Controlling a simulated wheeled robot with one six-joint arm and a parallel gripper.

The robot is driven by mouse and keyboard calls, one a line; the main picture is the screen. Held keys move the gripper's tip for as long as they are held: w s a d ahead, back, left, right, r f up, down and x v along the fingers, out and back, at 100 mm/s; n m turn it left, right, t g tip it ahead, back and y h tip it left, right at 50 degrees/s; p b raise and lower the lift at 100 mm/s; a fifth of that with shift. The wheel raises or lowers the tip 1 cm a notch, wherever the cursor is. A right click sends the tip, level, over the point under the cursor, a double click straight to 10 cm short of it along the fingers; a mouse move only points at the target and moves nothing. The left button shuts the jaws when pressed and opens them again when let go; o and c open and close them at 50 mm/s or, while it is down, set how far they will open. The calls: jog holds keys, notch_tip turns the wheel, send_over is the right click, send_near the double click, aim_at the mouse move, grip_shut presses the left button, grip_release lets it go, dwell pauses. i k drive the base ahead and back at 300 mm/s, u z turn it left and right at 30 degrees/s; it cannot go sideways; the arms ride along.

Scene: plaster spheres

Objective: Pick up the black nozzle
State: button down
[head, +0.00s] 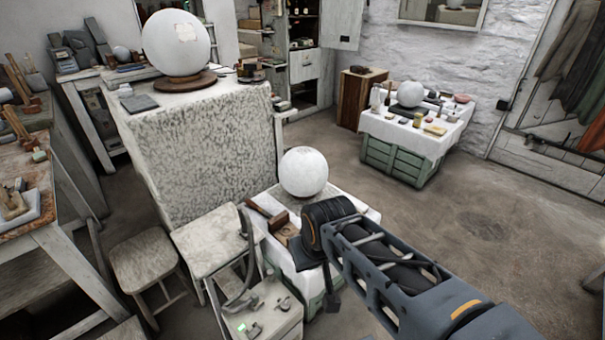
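I cannot pick out a black nozzle for sure; it may be too small to tell or hidden behind my arm. My gripper (332,303) shows as a small dark shape at the end of my arm, pointing down over the front right part of the near cloth-covered stand (365,213). Whether its fingers are open or shut cannot be made out. The near stand holds a white plaster sphere (304,172), a brown wooden block (285,229) and a dark-handled tool (258,208). My arm covers the stand's right side.
A large pale block (205,150) bears a big sphere (176,42). A workbench (60,225) stands far left. Another cloth-covered table (440,143) is at the back right. Floor at right is clear.

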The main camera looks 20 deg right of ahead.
aim_at(243, 232)
jog(key=u, duration=0.55)
jog(key=k, duration=1.3)
jog(key=z, duration=0.15)
jog(key=i, duration=0.6)
jog(key=z, duration=0.85)
jog(key=i, duration=0.85)
jog(key=u, duration=0.65)
jog(key=i, duration=0.55)
jog(key=u, duration=0.55)
